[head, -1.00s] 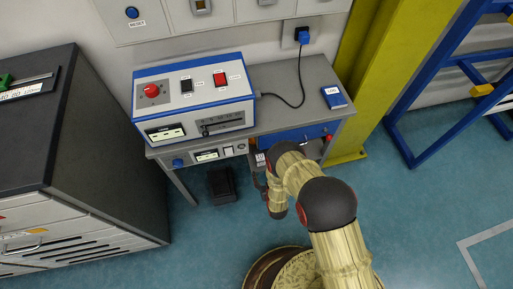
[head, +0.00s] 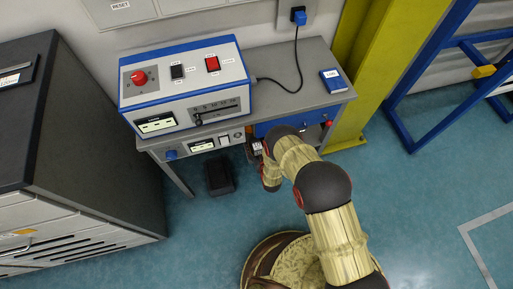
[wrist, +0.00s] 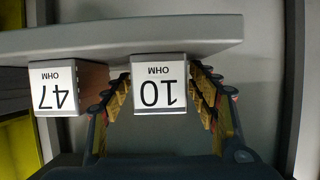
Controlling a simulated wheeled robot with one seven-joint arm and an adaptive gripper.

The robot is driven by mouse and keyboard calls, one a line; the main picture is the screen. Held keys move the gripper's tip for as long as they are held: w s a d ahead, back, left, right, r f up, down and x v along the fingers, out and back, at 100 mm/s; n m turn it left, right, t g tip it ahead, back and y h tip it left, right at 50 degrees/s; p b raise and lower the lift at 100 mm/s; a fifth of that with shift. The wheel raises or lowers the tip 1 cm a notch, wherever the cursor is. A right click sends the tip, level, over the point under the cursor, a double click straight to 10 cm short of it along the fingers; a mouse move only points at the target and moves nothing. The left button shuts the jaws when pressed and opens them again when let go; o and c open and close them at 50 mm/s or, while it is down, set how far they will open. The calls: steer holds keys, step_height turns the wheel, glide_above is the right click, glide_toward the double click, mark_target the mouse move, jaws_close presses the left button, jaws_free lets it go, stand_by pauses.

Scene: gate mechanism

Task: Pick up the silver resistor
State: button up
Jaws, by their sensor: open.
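In the wrist view a silver-grey block with a white label reading 10 OHM (wrist: 160,88), upside down, sits at the centre. I take it for the silver resistor. A second block labelled 47 OHM (wrist: 55,88), with a brownish side, sits to its left. My gripper (wrist: 160,80) is open, with one yellow-and-black finger on each side of the 10 OHM block. I cannot tell whether the fingers touch it. In the head view my arm largely hides the gripper and both blocks, near the bench's blue drawer (head: 290,122).
A grey ledge (wrist: 120,36) runs across the wrist view beside the blocks. In the head view a bench (head: 315,65) carries a blue-and-white instrument (head: 187,85) and a blue box (head: 334,82). A dark cabinet (head: 90,130) stands left, a yellow post (head: 385,60) right.

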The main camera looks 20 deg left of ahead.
steer(key=c, duration=0.3)
steer(key=c, duration=1.2)
steer(key=shift+r, duration=0.15)
steer(key=shift+c, duration=0.2)
